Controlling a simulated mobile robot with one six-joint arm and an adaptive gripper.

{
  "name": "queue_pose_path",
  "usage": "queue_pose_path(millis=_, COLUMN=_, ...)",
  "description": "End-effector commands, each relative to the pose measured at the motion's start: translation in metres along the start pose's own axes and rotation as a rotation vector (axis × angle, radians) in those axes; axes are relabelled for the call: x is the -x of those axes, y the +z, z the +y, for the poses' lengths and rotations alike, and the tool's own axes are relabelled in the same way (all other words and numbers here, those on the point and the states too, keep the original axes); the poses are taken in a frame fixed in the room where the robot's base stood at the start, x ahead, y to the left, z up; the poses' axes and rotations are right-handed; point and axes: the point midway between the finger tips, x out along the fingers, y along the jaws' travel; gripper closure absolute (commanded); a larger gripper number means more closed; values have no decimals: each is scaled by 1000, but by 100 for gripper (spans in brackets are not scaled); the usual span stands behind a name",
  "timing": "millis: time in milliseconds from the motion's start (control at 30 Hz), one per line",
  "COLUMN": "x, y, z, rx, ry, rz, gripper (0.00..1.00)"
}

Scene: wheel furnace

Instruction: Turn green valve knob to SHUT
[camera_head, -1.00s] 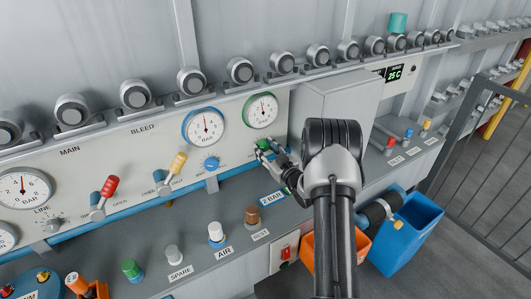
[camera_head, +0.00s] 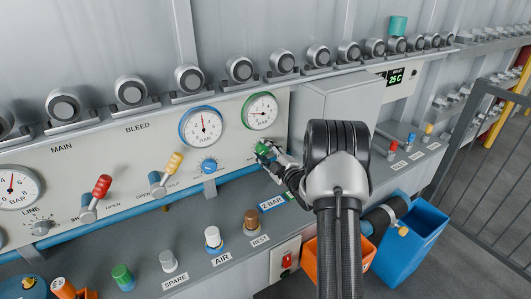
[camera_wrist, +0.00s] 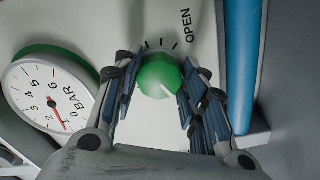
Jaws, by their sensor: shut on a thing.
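The green valve knob (camera_head: 262,148) sits on the grey panel below the green-rimmed gauge (camera_head: 262,111). In the wrist view the knob (camera_wrist: 158,76) is a faceted green disc with a small pale mark at its lower right edge. The word OPEN (camera_wrist: 186,25) and dark tick marks are printed above it; the SHUT label is not visible. My gripper (camera_head: 267,153) is shut on the knob, with a finger on each side in the wrist view (camera_wrist: 159,84). The green-rimmed gauge (camera_wrist: 48,96) there shows its red needle near the low end.
A grey box (camera_head: 335,100) juts out right of the knob. A blue pipe (camera_head: 240,170) runs below it. Red (camera_head: 102,185) and yellow (camera_head: 174,161) lever handles and a blue knob (camera_head: 208,166) stand to the left. Coloured pegs line the ledge below.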

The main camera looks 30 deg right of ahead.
Motion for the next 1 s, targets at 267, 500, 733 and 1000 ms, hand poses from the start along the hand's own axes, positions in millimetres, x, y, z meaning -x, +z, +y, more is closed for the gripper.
queue_pose_path(millis=267, x=0, y=0, z=0, rx=201, ry=-1, rz=-1, gripper=85)
queue_pose_path(millis=500, x=0, y=0, z=1, rx=305, ry=0, rz=-1, gripper=85)
queue_pose_path(millis=733, x=0, y=0, z=1, rx=343, ry=0, rz=-1, gripper=85)
queue_pose_path(millis=1000, x=0, y=0, z=1, rx=349, ry=0, rz=-1, gripper=85)
